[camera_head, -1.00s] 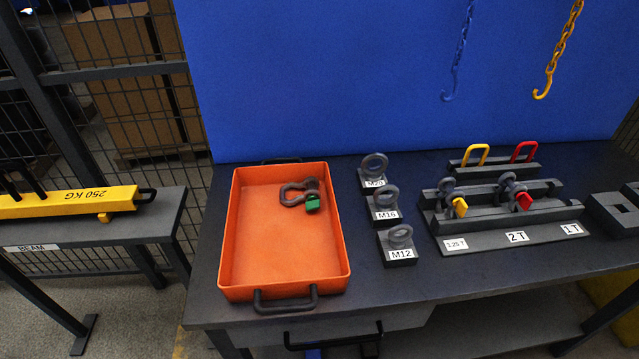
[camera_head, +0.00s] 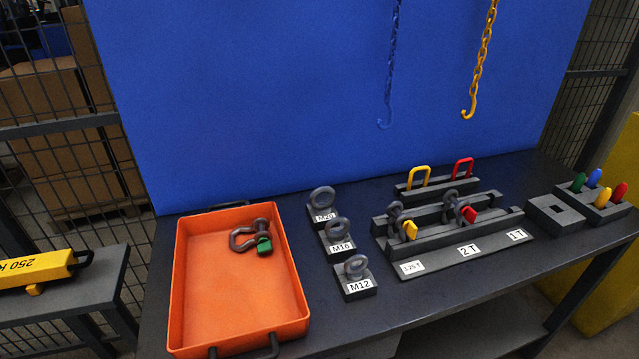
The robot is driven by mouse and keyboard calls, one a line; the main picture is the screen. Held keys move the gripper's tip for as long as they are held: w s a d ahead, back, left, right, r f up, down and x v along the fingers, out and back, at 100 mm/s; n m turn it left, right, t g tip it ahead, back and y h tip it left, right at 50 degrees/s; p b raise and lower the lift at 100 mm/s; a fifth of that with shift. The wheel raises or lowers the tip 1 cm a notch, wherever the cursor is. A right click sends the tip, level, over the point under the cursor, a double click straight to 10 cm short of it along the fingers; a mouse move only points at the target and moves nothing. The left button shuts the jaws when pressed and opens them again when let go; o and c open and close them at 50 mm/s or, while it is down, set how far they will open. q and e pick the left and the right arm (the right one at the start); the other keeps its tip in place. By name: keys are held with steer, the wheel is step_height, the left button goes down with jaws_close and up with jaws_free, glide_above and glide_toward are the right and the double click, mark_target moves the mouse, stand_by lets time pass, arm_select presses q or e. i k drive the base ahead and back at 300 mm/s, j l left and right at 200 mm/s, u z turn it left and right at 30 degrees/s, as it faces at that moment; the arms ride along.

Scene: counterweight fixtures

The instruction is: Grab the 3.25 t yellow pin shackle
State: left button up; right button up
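The yellow pin shackle (camera_head: 409,229) sits in the grey shackle rack (camera_head: 487,234), above the label 3.25 T. Its bow is grey and its pin tab is yellow. A red pin shackle (camera_head: 467,213) sits to its right in the same rack, behind the 2 T label. A green pin shackle (camera_head: 250,238) lies in the orange tray (camera_head: 225,300). Neither of my grippers shows in the head view.
Eye bolts marked M20, M16 and M12 (camera_head: 355,279) stand between tray and rack. Yellow and red loops (camera_head: 418,176) stand behind the rack. A yellow chain hook (camera_head: 470,110) hangs above. A block with coloured pegs (camera_head: 596,195) is at the right. A 250 KG beam (camera_head: 35,268) lies left.

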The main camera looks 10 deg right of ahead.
mark_target(406, 216)
steer(key=l+u, duration=0.4)
steer(key=k+l+u, duration=0.2)
steer(key=l+u, duration=0.2)
steer(key=k+l+u, duration=0.15)
steer(key=l+u, duration=0.25)
